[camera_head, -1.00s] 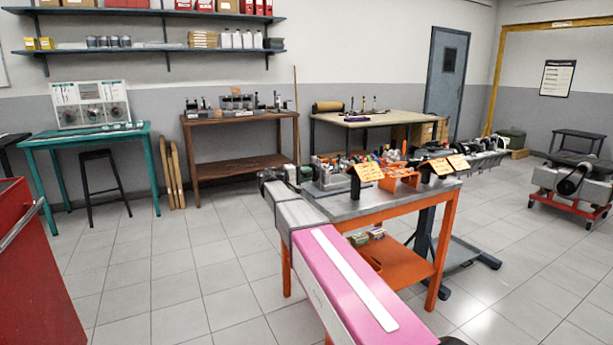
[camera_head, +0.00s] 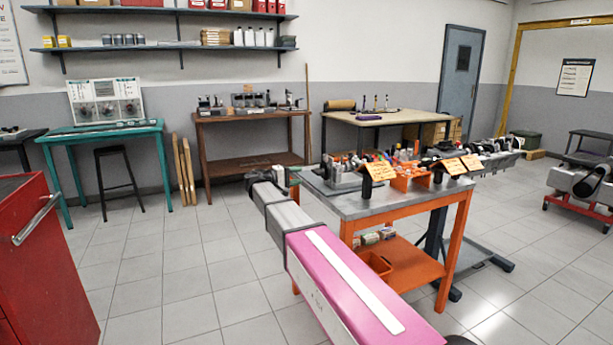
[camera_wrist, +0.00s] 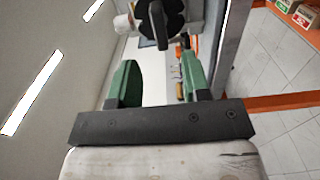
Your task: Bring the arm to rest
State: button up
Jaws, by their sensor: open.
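My arm, pink and grey, reaches from the lower right of the head view to the left edge of the orange-legged workbench (camera_head: 370,207). My gripper (camera_wrist: 160,75) shows in the wrist view with its two green fingers wide apart. I see nothing held between them. In the head view the gripper's end is small and partly hidden behind my arm, beside the bench's left corner. I cannot tell there whether it touches the bench.
Small parts, orange holders (camera_head: 411,180) and yellow cards (camera_head: 381,171) crowd the bench top. A red cabinet (camera_head: 45,265) stands at the left. An engine on a red wheeled stand (camera_head: 575,208) is at the right. The tiled floor between the cabinet and my arm is clear.

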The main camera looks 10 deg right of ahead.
jog(key=shift+s+a, duration=0.2)
jog(key=shift+a, duration=0.45)
jog(key=s+d+f+g+y, duration=0.2)
jog(key=s+d+f+y, duration=0.2)
jog(key=s+d+f, duration=0.45)
jog(key=s+d+f+g+y, duration=0.1)
jog(key=s+d+f+y, duration=0.4)
jog(key=f, duration=0.7)
jog(key=s+a+f+m+g+y, duration=0.1)
jog(key=s+f+y, duration=0.3)
jog(key=s, duration=0.6)
jog(key=s+a+f+m+g+y, duration=0.1)
jog(key=s+f+y, duration=0.3)
jog(key=s+f, duration=0.4)
jog(key=shift+s+a+f+m+g, duration=0.3)
jog(key=shift+s+a+m, duration=0.15)
jog(key=shift+s+m, duration=0.5)
jog(key=shift+s+a, duration=0.1)
